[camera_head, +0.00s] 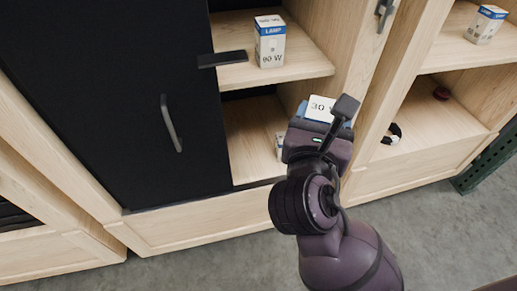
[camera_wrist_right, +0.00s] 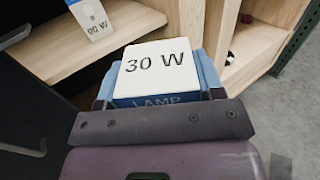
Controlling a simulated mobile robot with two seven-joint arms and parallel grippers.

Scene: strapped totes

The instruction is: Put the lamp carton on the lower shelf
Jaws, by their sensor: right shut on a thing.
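A lamp carton (camera_head: 321,108), white with blue sides and marked 30 W, is in my right gripper (camera_head: 318,118), in front of the open cabinet bay. In the right wrist view the carton (camera_wrist_right: 158,62) sits between the fingers of the gripper (camera_wrist_right: 158,82), its white 30 W face showing. The lower shelf (camera_head: 247,135) is pale wood, left of and beyond the gripper. My arm hides part of it. My left gripper is out of view.
A black door (camera_head: 110,100) covers the left. Another carton (camera_head: 485,25) stands in the right bay.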

